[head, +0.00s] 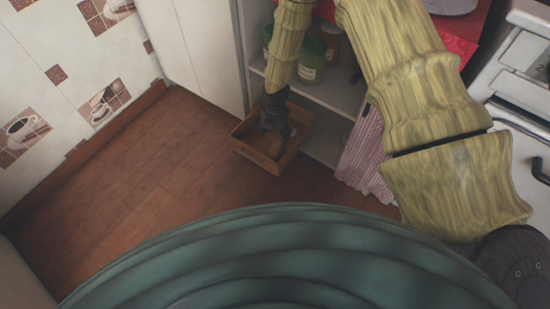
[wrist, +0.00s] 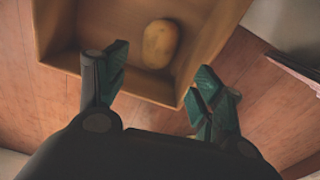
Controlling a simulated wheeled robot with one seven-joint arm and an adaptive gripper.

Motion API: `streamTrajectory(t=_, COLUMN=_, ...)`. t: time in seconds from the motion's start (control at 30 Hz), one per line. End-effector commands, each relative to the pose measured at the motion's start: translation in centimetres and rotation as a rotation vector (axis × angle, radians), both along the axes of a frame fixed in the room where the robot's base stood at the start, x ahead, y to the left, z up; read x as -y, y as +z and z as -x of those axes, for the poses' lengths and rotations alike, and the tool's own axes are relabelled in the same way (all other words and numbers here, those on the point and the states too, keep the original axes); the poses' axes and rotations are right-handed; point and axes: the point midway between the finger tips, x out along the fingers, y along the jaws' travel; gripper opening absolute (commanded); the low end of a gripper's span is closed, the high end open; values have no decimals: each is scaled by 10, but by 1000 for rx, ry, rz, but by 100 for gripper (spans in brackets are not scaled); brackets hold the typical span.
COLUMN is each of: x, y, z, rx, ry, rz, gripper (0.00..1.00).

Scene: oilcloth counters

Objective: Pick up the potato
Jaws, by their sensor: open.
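The potato (wrist: 160,43) is a tan, oval thing lying on the bottom of a wooden box (wrist: 70,62). In the wrist view it is beyond my fingertips, between them and a little above. My gripper (wrist: 155,85) is open and empty, with green-padded fingers on either side of the potato's line. In the head view my gripper (head: 276,122) points down into the wooden box (head: 246,151). A brownish patch in the box there is mostly hidden by my gripper, and I cannot clearly tell the potato's outline.
The box stands out from an open shelf unit (head: 325,97) holding jars (head: 312,62). A striped cloth (head: 362,160) hangs to its right, beside a white stove (head: 515,130). Wooden floor (head: 130,170) to the left is clear.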

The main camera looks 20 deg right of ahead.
Motion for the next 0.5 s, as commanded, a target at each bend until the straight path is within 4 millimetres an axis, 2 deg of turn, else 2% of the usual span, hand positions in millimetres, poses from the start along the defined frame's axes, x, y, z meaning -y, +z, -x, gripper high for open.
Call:
streamTrajectory(t=0.03, x=1, y=-7, z=-4, rx=3, ry=22, rz=4, gripper=68)
streamTrajectory(t=0.27, x=2, y=-14, z=-11, rx=5, ry=65, rz=14, gripper=68)
streamTrajectory(t=0.5, x=2, y=-45, z=-10, rx=4, ry=65, rz=13, gripper=68)
